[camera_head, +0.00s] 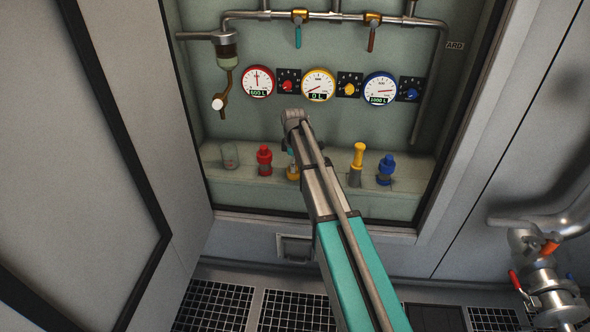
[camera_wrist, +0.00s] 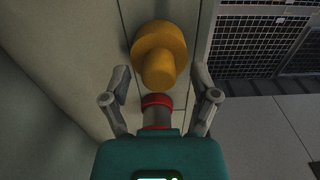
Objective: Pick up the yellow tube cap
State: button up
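A yellow cap (camera_wrist: 160,55), with a wide round body and a narrower end, is large in the wrist view. My gripper (camera_wrist: 160,73) is open, one finger on each side of the cap's narrower end. I see no finger clearly touching it. In the head view, a yellow piece (camera_head: 293,173) stands on the shelf, mostly hidden behind my arm. A second yellow-topped piece (camera_head: 357,158) on a grey cylinder stands right of my arm. I cannot tell for certain which is the cap in the wrist view. My gripper's fingers are hidden in the head view.
A red cap (camera_head: 264,160), a blue cap (camera_head: 386,168) and a clear glass (camera_head: 230,155) stand on the shelf (camera_head: 325,190). Three gauges and a pipe (camera_head: 335,16) with valves are above. A cabinet frame encloses the recess. A grated floor (camera_head: 298,310) lies below.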

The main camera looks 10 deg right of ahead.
grip_shut()
jog(key=shift+r, duration=0.2)
notch_tip(320, 180, up, 2)
jog(key=shift+p, duration=1.15)
jog(key=s+r+p, duration=1)
jog(key=s, duration=0.4)
jog(key=shift+a+r+p, duration=0.3)
jog(key=shift+a+p, duration=0.05)
